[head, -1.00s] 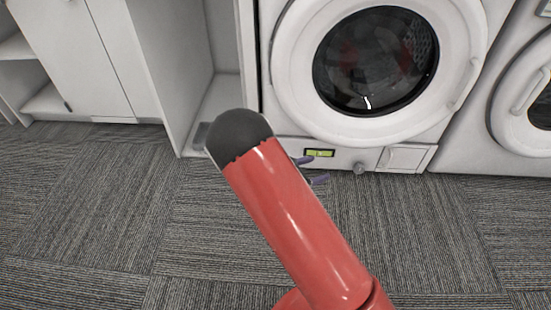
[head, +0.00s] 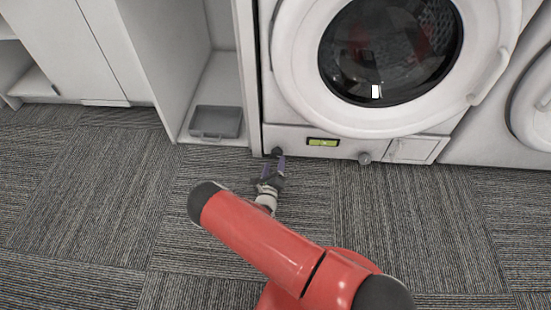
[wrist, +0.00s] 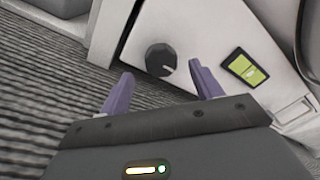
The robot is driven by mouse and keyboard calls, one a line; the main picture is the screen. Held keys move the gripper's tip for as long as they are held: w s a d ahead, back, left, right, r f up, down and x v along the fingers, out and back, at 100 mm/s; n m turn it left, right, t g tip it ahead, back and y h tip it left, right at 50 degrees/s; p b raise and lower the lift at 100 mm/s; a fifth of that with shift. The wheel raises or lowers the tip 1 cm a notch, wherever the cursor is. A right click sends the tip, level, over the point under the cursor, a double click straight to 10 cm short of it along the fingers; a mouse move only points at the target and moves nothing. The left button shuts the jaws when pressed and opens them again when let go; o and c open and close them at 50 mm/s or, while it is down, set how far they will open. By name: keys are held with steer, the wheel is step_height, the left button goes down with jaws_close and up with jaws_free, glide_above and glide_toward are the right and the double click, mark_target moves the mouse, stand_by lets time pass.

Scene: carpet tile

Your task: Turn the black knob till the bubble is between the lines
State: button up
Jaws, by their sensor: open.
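In the head view the knob (head: 277,152) is at the panel's left end. The green level window (wrist: 244,67) is to its right, and it also shows in the head view (head: 322,142). A dark line crosses the window, but I cannot make out where the bubble lies. My gripper (wrist: 161,72) has its two purple fingers spread, pointing toward the knob with nothing between them. In the head view my gripper (head: 273,165) is just in front of the knob.
The washer door (head: 390,50) is above. A grey tray (head: 216,122) sits in the open cabinet at left. Carpet in front is clear.

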mark_target(276, 156)
steer(key=shift+w+d, duration=0.2)
steer(key=shift+w, duration=1.6)
steer(key=c, duration=1)
